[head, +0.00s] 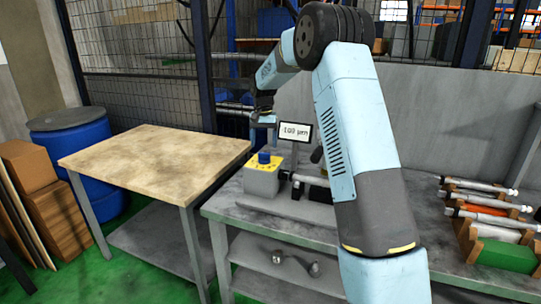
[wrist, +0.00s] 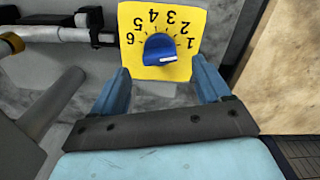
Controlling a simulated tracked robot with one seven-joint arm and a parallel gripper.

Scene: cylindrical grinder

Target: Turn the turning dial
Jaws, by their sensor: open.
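The turning dial is a blue knob (head: 264,157) on a yellow numbered plate, on top of a pale box (head: 262,181) on the grey bench. In the wrist view the blue knob (wrist: 160,49) sits in the middle of the yellow plate (wrist: 185,18), whose numbers appear upside down.
A small display (head: 296,132) reading about 100 µm stands behind the dial. A horizontal shaft (head: 308,180) lies right of the dial box. A wooden-topped table (head: 150,150) is at left. Several cylindrical parts in holders (head: 480,210) lie at right on the bench.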

